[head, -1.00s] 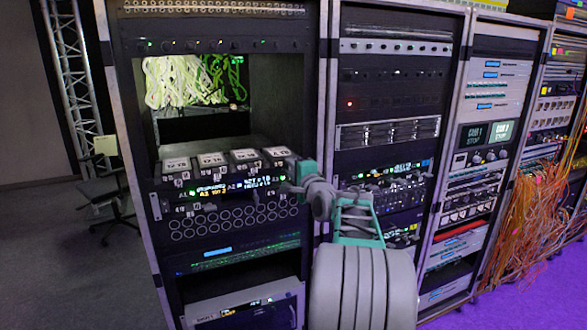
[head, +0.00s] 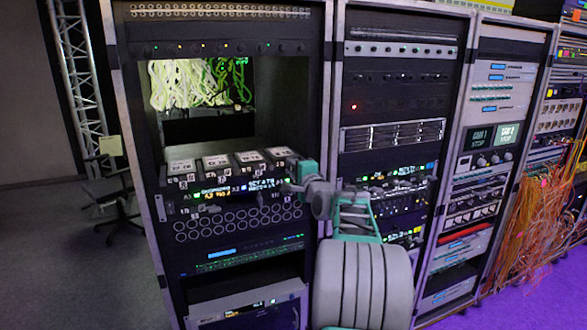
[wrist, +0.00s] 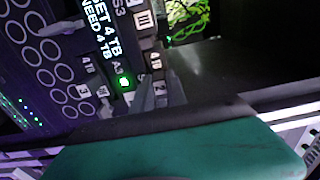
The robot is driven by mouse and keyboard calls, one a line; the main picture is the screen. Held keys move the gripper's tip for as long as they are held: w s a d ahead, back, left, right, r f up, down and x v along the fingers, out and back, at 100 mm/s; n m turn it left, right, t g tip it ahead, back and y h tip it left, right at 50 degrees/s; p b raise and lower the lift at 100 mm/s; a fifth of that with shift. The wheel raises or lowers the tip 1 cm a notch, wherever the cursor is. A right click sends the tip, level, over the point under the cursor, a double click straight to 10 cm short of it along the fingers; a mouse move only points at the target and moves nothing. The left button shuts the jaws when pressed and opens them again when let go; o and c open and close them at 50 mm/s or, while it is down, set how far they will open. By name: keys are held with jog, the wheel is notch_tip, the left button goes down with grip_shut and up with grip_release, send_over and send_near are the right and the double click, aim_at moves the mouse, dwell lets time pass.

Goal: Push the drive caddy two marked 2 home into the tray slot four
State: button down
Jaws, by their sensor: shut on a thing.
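Several drive caddies with white top labels sit side by side in the tray (head: 160,208) of the left rack. The rightmost caddy, in the end slot (head: 281,153), is the one beside my gripper (head: 291,188). In the wrist view a tag reading 2 (wrist: 160,88) shows on the caddy front right by the grey fingers (wrist: 146,96). My gripper is shut on the drive caddy two at its front. The fingers and the teal gripper body hide much of the caddy, so how deep it sits cannot be told.
A lit display reading GET 4 TB, NEED 4 TB (wrist: 100,40) and a green light (wrist: 124,82) are close by the fingers. A panel of round sockets (head: 235,222) lies below the tray. An open bay with cables (head: 200,85) is above. The neighbouring rack (head: 390,140) stands right.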

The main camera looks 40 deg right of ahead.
jog(key=c, duration=1.3)
grip_release()
jog(key=shift+w, duration=0.1)
jog(key=shift+o, duration=0.2)
jog(key=shift+f, duration=0.1)
jog(key=b+v, duration=0.2)
jog(key=v, duration=0.5)
jog(key=shift+s+b, duration=0.3)
jog(key=shift+s, duration=0.1)
jog(key=shift+a, duration=0.15)
